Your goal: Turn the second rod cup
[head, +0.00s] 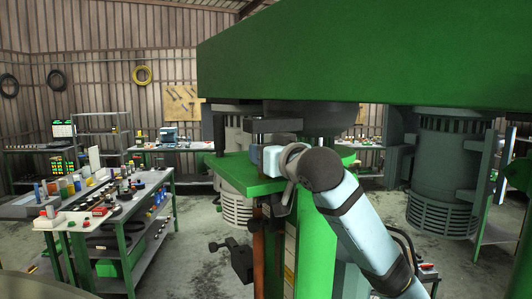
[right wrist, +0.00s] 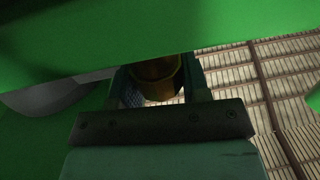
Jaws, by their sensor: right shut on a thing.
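The rod cup (right wrist: 155,78) shows in the right wrist view as a dark, brass-coloured round piece between the two fingers of my right gripper (right wrist: 158,68). The gripper is shut on it. In the head view my right arm reaches in from the lower right to the green machine (head: 238,172), and the pale gripper body (head: 270,158) sits just below the big green beam (head: 370,55). The cup cannot be made out in the head view. I cannot tell how far it has turned. My left gripper is in neither view.
A green parts table (head: 130,210) with many small items stands at the left. A brown vertical rod (head: 258,255) and a black clamp-like part (head: 240,258) are below the gripper. The beam leaves little room above it. Bare floor (head: 205,235) lies between table and machine.

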